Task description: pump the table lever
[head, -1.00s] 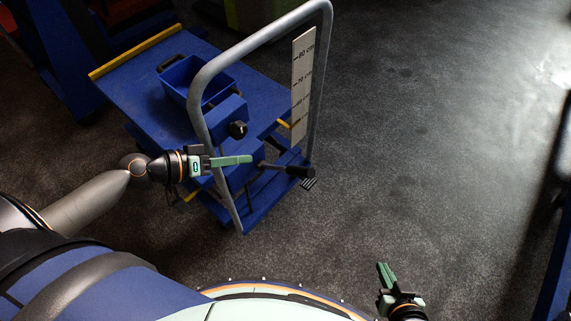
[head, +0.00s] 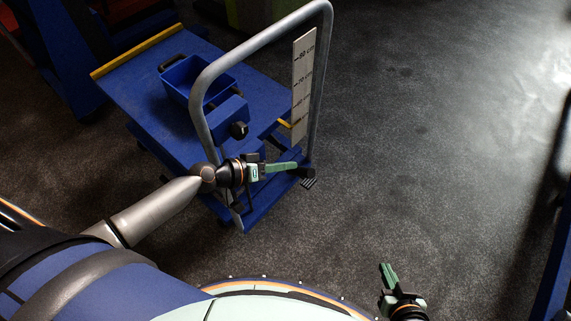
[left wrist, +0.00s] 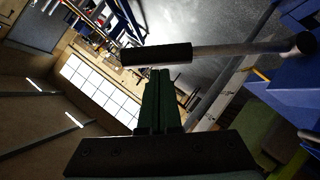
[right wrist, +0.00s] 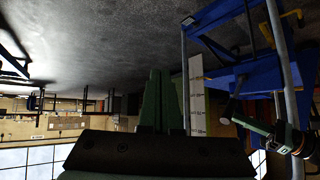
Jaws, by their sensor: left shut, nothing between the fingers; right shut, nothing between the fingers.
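The lift trolley's blue table (head: 135,88) stands at the upper left of the head view behind a grey push handle. The lever's black grip (left wrist: 157,53) and grey shaft (left wrist: 240,48) lie crosswise just beyond my left fingertips in the left wrist view. In the head view the grip (head: 306,171) is partly hidden by my left gripper (head: 297,165). That gripper is shut and empty, its tips at or very close to the grip; I cannot tell whether they touch. My right gripper (head: 385,266) is shut and empty, low over open floor, away from the lever.
The grey push handle (head: 318,60) rises around a height scale (head: 302,85). A blue bin (head: 187,82) sits on the table, and a black knob (head: 239,130) is near the handle. A black pedal (head: 309,183) is low down. Floor to the right is free.

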